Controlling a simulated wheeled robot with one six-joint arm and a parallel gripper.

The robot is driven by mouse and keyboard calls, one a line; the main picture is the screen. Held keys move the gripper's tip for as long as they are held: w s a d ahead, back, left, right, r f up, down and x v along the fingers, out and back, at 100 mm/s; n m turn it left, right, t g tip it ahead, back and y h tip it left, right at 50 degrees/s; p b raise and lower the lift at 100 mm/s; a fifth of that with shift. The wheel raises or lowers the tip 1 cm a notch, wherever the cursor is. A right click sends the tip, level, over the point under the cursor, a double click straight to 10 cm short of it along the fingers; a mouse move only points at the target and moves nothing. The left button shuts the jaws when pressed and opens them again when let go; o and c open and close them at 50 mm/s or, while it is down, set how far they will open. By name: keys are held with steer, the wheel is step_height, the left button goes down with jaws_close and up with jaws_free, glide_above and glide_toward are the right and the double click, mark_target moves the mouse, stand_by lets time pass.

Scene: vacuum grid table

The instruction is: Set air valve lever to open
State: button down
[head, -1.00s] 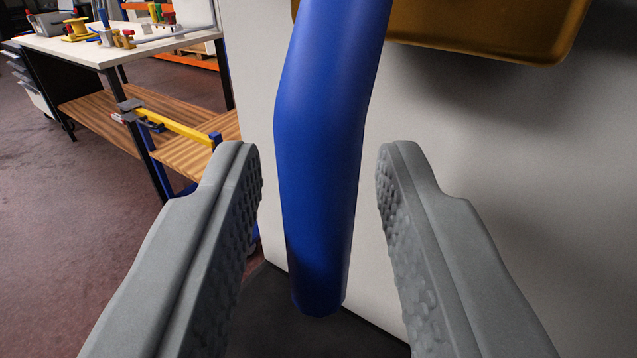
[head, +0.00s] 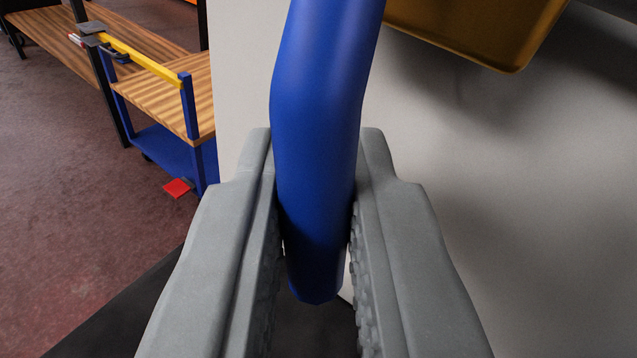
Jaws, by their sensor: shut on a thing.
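The blue air valve lever (head: 322,110) comes down from the top edge of the head view, bends slightly, and ends in a blunt lower tip. My gripper (head: 318,165) is shut on the lever, with one grey padded finger on each side of its lower part. The lever's tip shows between the fingers. The lever's upper end and the valve body are out of view.
A pale grey panel (head: 470,200) stands behind the lever. An amber-brown tray-like part (head: 470,30) juts out at the upper right. A blue cart with a wooden top (head: 160,95) and a yellow bar clamp (head: 140,62) stands at the left, with open floor (head: 70,200) before it.

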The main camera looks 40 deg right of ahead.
steer(key=s+d+r+n+g+h, duration=0.1)
steer(key=s+r+n+g, duration=0.3)
steer(key=n+g, duration=0.5)
steer(key=shift+d+r, duration=0.35)
steer(key=shift+r, duration=0.6)
steer(key=shift+s+g, duration=0.15)
steer(key=shift+g, duration=0.15)
steer(key=c, duration=1.5)
jaws_free()
steer(key=shift+a, duration=0.1)
steer(key=v, duration=1.7)
steer(key=shift+a, duration=0.2)
